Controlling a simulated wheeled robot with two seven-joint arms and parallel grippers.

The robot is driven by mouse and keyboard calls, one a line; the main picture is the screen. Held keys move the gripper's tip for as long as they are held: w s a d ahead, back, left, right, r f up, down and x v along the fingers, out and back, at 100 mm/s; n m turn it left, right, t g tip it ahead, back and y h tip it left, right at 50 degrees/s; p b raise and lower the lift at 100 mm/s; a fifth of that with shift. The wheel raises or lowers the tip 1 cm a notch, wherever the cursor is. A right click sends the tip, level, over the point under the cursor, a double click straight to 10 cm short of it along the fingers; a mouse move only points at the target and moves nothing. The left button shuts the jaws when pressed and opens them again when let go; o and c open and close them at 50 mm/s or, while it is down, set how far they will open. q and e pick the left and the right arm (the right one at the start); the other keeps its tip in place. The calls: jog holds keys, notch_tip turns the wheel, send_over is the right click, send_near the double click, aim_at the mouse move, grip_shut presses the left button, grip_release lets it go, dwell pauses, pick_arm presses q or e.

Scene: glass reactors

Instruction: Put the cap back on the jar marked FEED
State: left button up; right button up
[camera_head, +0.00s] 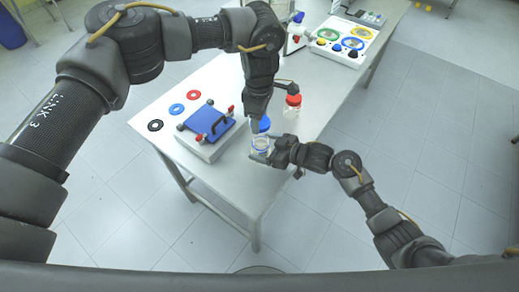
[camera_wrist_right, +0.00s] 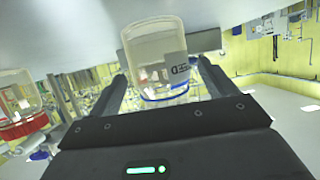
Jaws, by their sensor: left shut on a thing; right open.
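The clear glass jar marked FEED (camera_head: 260,146) stands near the front edge of the table. In the right wrist view the jar (camera_wrist_right: 152,48) appears upside down, with its label turned over and a thin blue band at its mouth end. My left gripper (camera_head: 262,116) points down above the jar, shut on the blue cap (camera_head: 264,124); the gripper partly hides it. I cannot tell how wide the gap between cap and jar is. My right gripper (camera_head: 268,152) is open at the jar's side. Its fingers (camera_wrist_right: 160,78) stand on both sides of the jar.
A red-capped jar (camera_head: 292,106) stands just behind, and also shows in the right wrist view (camera_wrist_right: 18,105). A white tray (camera_head: 345,42) is at the back right.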

jog(key=shift+x, duration=0.75)
jog(key=c, duration=1.4)
pick_arm(q)
send_over(260, 135)
jog(key=s, duration=0.2)
jog(key=shift+f, duration=2.5)
pick_arm(e)
jog(key=shift+c, duration=0.2)
pick_arm(q)
jog(key=shift+f, duration=0.15)
jog(key=shift+f, duration=0.75)
jog(key=shift+f, duration=0.55)
